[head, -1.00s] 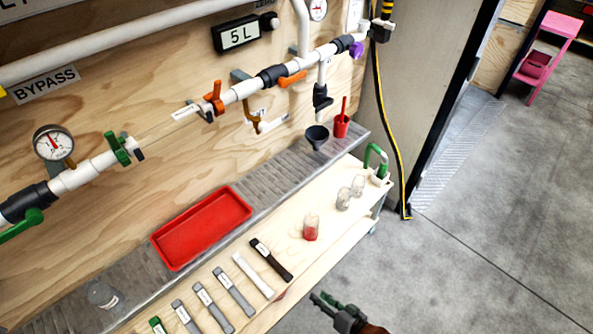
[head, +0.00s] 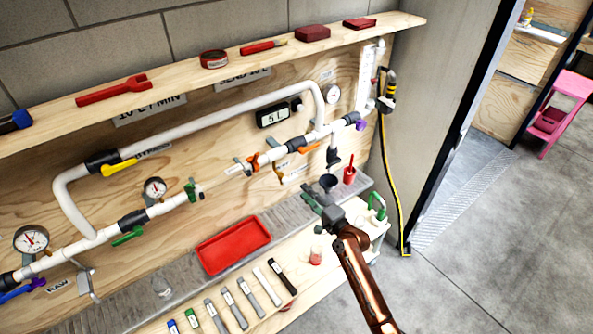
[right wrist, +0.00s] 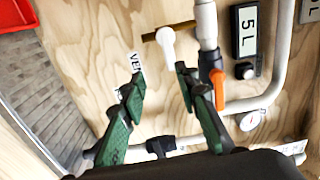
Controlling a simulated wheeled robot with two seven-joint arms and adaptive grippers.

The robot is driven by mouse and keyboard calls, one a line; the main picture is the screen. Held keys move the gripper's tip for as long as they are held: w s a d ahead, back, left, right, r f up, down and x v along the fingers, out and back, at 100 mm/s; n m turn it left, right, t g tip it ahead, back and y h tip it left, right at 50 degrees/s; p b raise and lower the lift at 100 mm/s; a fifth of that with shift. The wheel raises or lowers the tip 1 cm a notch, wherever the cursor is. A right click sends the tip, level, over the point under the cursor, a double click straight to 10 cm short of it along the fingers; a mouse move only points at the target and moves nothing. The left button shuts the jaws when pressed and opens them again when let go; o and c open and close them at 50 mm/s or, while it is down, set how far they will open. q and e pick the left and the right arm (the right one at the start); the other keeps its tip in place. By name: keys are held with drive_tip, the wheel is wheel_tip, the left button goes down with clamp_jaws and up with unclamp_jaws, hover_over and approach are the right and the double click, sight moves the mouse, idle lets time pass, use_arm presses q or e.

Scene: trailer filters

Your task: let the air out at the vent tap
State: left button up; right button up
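The vent tap (head: 280,171) is a small white outlet with a brown handle below the main white pipe, beside a partly hidden label. In the right wrist view its white stub (right wrist: 168,48) and brown bar (right wrist: 153,36) lie ahead of my fingers, next to a label reading "VE" (right wrist: 133,62). My right gripper (head: 311,199) is in front of the board, below and right of the tap. In the right wrist view the gripper (right wrist: 160,82) is open, with nothing between its green fingers, and apart from the tap. My left gripper is not in view.
A red tray (head: 233,245) lies on the ledge. A tool shelf (head: 240,62) overhangs the pipes.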

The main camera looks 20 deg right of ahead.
sight(295, 178)
drive_tip(key=x, duration=0.2)
drive_tip(key=r+x, duration=0.1)
drive_tip(key=x, duration=0.5)
drive_tip(key=shift+w+r, duration=0.2)
drive_tip(key=shift+r, duration=0.1)
drive_tip(key=shift+c, duration=0.4)
clamp_jaws()
